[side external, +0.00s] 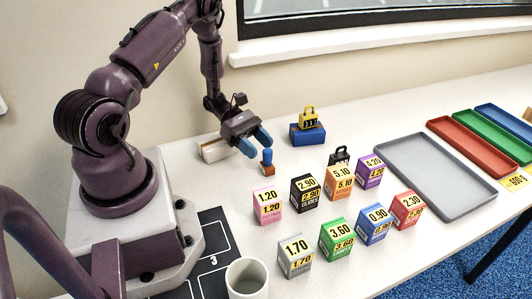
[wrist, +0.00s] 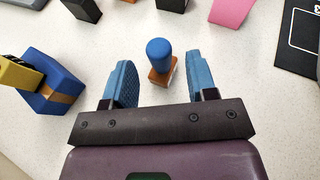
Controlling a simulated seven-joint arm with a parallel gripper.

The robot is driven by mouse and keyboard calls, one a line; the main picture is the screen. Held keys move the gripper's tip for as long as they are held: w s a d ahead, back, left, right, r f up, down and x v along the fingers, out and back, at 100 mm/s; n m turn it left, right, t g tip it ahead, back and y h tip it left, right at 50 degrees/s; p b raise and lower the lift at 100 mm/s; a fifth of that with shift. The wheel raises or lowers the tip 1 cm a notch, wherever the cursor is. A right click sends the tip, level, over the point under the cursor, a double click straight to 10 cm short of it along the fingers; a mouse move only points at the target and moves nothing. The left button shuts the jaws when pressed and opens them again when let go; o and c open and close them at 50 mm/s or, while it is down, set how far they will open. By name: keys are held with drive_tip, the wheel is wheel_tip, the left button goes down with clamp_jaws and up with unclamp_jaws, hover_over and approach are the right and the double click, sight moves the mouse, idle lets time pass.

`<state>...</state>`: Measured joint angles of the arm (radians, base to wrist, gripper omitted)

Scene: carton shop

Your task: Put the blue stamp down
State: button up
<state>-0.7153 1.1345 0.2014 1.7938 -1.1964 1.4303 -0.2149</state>
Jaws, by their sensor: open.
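The blue stamp (side external: 267,157) has a blue rounded handle on a small orange-brown block and stands upright on the white table. In the wrist view the blue stamp (wrist: 159,52) shows ahead of and between my two blue fingers, with a gap on each side. My gripper (side external: 256,141) is open and empty, close behind and slightly above the stamp in the side view. The open fingers also show in the wrist view, apart from the handle.
A blue box (side external: 307,137) with a yellow item (side external: 308,117) on top stands nearby. A dark item (side external: 340,154) and several price-marked cartons (side external: 267,207) stand in front. A grey tray (side external: 433,199) lies right; a white cup (side external: 246,283) stands at the front.

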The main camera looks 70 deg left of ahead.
drive_tip(key=d+r+m+g+y, duration=0.1)
drive_tip(key=d+r+m+g, duration=0.1)
drive_tip(key=r, duration=0.5)
drive_tip(key=d+r+m+g, duration=0.1)
drive_tip(key=r+m, duration=0.2)
drive_tip(key=r, duration=0.4)
drive_tip(key=s+d+r+m+t+y, duration=0.1)
drive_tip(key=s+d+r+m+y, duration=0.4)
drive_tip(key=r+m, duration=0.3)
drive_tip(key=s+d+r+m+t+y, duration=0.1)
drive_tip(key=s+d+r+m+y, duration=0.5)
drive_tip(key=m, duration=0.4)
wheel_tip(320, 180, up, 2)
drive_tip(key=shift+d+r+m+t, duration=0.25)
drive_tip(key=shift+d+m+t, duration=0.15)
drive_tip(key=shift+d, duration=0.1)
